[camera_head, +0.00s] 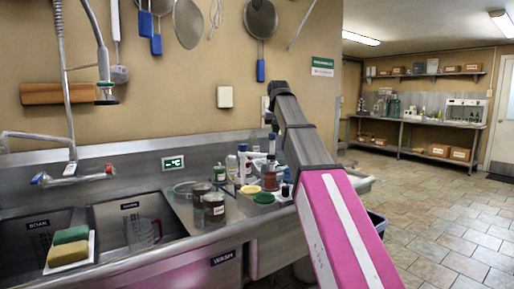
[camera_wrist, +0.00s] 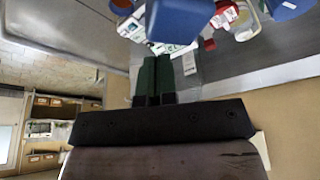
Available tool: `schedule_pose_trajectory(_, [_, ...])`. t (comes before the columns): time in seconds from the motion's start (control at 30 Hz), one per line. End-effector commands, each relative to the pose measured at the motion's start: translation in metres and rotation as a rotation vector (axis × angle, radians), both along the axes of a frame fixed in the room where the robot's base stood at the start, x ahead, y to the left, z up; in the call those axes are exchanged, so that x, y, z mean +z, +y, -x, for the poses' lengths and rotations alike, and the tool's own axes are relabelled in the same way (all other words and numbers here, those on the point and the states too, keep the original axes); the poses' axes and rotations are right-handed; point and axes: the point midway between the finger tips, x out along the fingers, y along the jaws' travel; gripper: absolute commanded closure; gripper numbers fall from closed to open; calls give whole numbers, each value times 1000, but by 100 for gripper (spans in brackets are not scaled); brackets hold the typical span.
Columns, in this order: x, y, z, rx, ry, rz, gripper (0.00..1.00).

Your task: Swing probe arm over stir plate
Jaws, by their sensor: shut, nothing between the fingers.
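In the head view, a slim white upright with a blue top (camera_head: 242,149) stands among bottles on the counter; it may belong to the probe stand. A second blue-topped piece (camera_head: 271,137) shows just left of my arm, above an amber jar (camera_head: 269,181). I cannot make out the stir plate surely. In the wrist view, my gripper (camera_wrist: 157,58) is shut and empty, its two dark green fingers side by side. A large blue block (camera_wrist: 180,18) lies just beyond the fingertips, with white items beside it; whether the fingers touch it I cannot tell.
Jars (camera_head: 213,208), a yellow lid (camera_head: 250,189) and a green lid (camera_head: 263,198) crowd the counter left of my arm. The sink (camera_head: 125,208) is further left, with a tap (camera_head: 70,172). The tiled floor (camera_head: 440,215) at right is clear.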

Motion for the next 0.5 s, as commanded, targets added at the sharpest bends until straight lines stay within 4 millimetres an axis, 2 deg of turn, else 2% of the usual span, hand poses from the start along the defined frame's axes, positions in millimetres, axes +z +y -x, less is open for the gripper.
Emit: schedule_pose_trajectory(0.5, [30,0,-1,0,-1,0,100])
